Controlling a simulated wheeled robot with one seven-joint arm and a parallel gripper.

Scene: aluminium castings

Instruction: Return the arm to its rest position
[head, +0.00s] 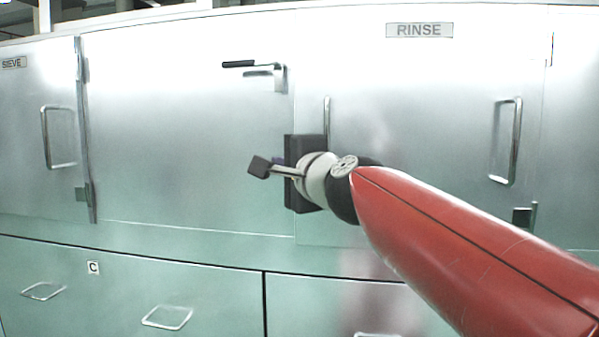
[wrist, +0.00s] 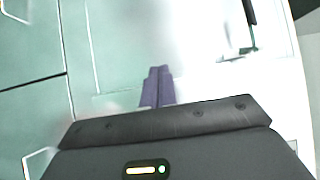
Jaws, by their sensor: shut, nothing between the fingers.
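My red arm (head: 465,245) reaches in from the lower right in the head view, in front of the metal cabinet doors. My gripper's dark body is at its end, near the middle of the picture, and mostly hides the fingers there. In the wrist view the two purple fingers of my gripper (wrist: 157,86) lie side by side, shut, with nothing held. Cabinet fronts show beyond them.
The RINSE door (head: 430,110) has a vertical handle (head: 506,141). The door to its left has a black-gripped lever (head: 262,70). The SIEVE door (head: 35,130) stands at the left. Drawers with wire handles (head: 167,317) run below.

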